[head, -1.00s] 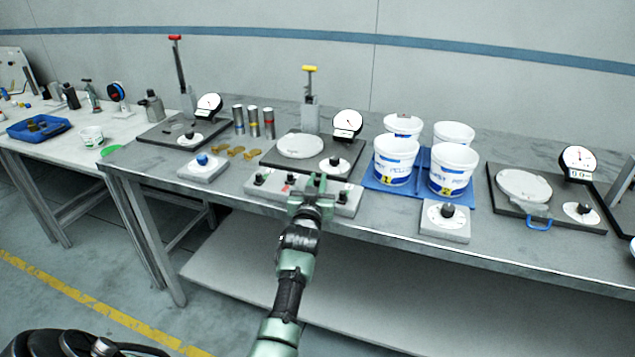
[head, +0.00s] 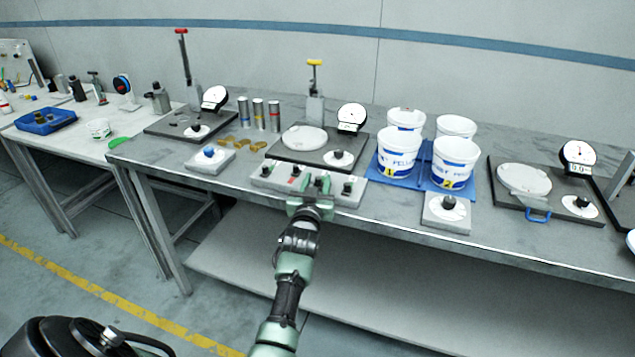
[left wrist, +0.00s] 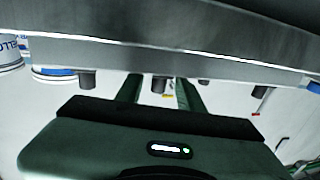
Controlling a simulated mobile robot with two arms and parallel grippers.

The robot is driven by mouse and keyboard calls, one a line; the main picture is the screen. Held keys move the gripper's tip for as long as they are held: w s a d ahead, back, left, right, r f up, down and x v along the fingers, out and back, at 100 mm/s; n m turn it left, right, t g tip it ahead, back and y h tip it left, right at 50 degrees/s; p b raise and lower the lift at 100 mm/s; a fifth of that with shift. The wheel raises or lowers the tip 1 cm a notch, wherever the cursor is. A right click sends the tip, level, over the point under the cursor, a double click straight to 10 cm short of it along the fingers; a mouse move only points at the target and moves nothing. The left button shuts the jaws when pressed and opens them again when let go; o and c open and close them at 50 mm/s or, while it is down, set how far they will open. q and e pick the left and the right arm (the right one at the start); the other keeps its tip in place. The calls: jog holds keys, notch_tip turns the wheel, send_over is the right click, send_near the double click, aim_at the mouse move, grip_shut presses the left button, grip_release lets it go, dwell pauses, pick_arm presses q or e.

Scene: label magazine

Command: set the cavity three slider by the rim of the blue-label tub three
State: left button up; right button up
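A grey slider block (head: 262,181) with several dark knobs in a row sits at the table's front edge in the head view. My left gripper (head: 315,186) is at the block's front, right of its middle, with its fingers apart. In the left wrist view my left gripper (left wrist: 160,92) shows two green fingers with a dark knob (left wrist: 160,84) seen between them; contact cannot be told. Which slider is cavity three is not readable. White tubs with blue labels stand right of the block: tub one (head: 398,158) and tub two (head: 453,165) in front, two more behind with numbers hidden. My right gripper is out of view.
A blue mat (head: 423,177) lies under the tubs. A dial box (head: 447,213) stands before them. A plate with a gauge (head: 351,117) is behind the block, and another plate (head: 524,180) is at right. A blue-knob box (head: 208,159) is at left.

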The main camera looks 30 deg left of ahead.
pick_arm(q)
jog(key=v, duration=0.7)
jog(key=shift+s+d+b, duration=0.2)
jog(key=shift+s+b, duration=0.1)
jog(key=shift+f, duration=0.1)
